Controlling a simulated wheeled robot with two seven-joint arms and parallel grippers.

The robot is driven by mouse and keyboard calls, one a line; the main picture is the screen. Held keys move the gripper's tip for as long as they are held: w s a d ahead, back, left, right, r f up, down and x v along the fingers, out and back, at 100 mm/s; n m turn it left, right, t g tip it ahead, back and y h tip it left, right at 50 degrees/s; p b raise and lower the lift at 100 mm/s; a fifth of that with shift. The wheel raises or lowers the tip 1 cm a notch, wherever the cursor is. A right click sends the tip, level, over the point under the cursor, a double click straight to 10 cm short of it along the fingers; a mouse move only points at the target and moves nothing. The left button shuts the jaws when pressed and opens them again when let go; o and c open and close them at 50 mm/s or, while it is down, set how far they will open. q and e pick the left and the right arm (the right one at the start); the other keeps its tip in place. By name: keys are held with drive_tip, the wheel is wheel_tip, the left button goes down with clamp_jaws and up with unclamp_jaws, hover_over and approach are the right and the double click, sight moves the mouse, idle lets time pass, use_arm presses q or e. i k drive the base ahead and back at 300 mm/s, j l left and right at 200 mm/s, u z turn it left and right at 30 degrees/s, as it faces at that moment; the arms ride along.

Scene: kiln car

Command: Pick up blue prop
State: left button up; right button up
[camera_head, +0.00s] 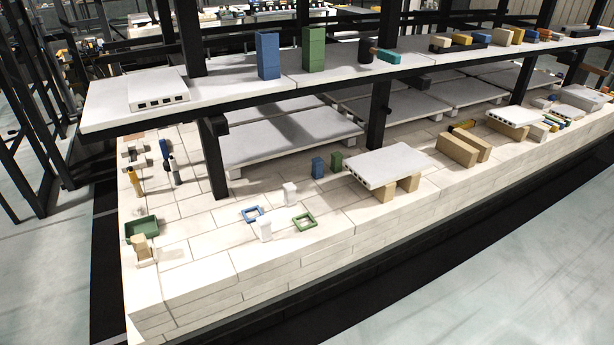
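A tall blue rectangular block (268,56) stands upright on the upper white shelf, left of a similar tall green block (313,50). A much smaller blue block (318,168) stands on the lower brick deck beside a small green block (336,162). I cannot tell from the picture alone which blue block is the prop. A flat blue square frame (252,214) lies on the deck near two small white blocks, with a green frame (304,221) to the right. Neither of my grippers shows in this view.
Dark upright posts (378,118) and shelf beams stand around the blocks. A slotted white slab (158,90) lies on the upper shelf. Another white slab (388,164) rests on tan blocks on the deck. A green tray (141,228) sits at the left. The deck's front edge is mostly clear.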

sight(317, 163)
drive_tip(key=i+l, duration=0.2)
drive_tip(key=l, duration=0.2)
drive_tip(key=i+l, duration=0.2)
drive_tip(key=l, duration=0.2)
drive_tip(key=i+l, duration=0.2)
drive_tip(key=l, duration=0.2)
drive_tip(key=i+l, duration=0.25)
drive_tip(key=l, duration=0.15)
drive_tip(key=u, duration=1.45)
